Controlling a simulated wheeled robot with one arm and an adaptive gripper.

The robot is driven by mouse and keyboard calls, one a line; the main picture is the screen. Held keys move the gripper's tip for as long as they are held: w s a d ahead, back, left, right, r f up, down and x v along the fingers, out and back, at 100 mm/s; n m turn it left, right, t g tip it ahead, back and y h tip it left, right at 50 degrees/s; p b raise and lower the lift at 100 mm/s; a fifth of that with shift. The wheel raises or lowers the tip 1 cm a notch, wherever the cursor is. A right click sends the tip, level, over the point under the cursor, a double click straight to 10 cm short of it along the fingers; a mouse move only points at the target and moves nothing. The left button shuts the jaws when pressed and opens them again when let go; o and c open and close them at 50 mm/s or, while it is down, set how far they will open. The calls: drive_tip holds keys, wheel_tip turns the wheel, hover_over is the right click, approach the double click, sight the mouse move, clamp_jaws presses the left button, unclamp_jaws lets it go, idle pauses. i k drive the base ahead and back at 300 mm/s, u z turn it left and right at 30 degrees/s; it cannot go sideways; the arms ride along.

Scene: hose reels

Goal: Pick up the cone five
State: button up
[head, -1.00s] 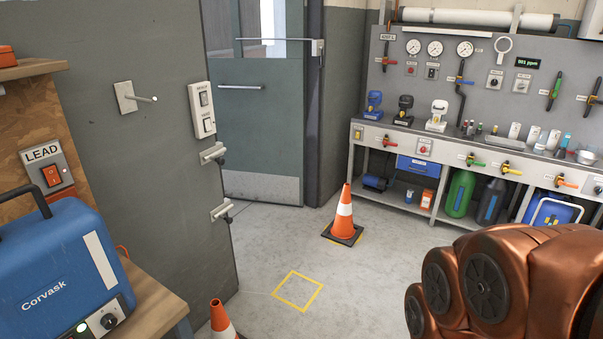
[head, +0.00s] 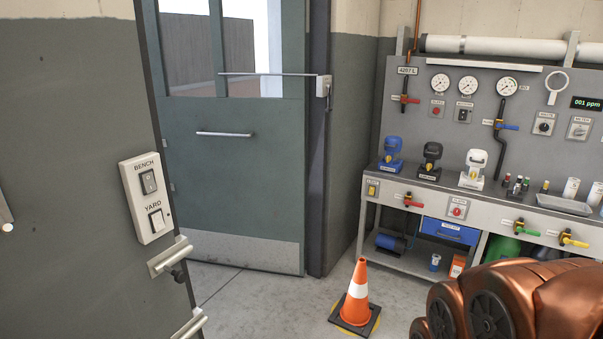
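An orange traffic cone (head: 354,293) with a white band and a dark square base stands upright on the grey floor, in front of the workbench and right of the door. A bit of yellow shows around its base. I cannot read any number on it. My copper-coloured arm fills the lower right corner of the head view, right of the cone and apart from it in the picture. My gripper is out of view.
A grey door (head: 236,160) stands behind the cone. A workbench (head: 395,258) with gauges, valves and bottles lines the right side. A grey wall panel (head: 70,190) with a switch box (head: 146,197) and metal brackets is close on the left. Floor around the cone is clear.

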sight(353, 308)
drive_tip(key=i, duration=2.55)
drive_tip(key=z, duration=3.05)
drive_tip(key=k, duration=0.4)
drive_tip(key=u, duration=2.65)
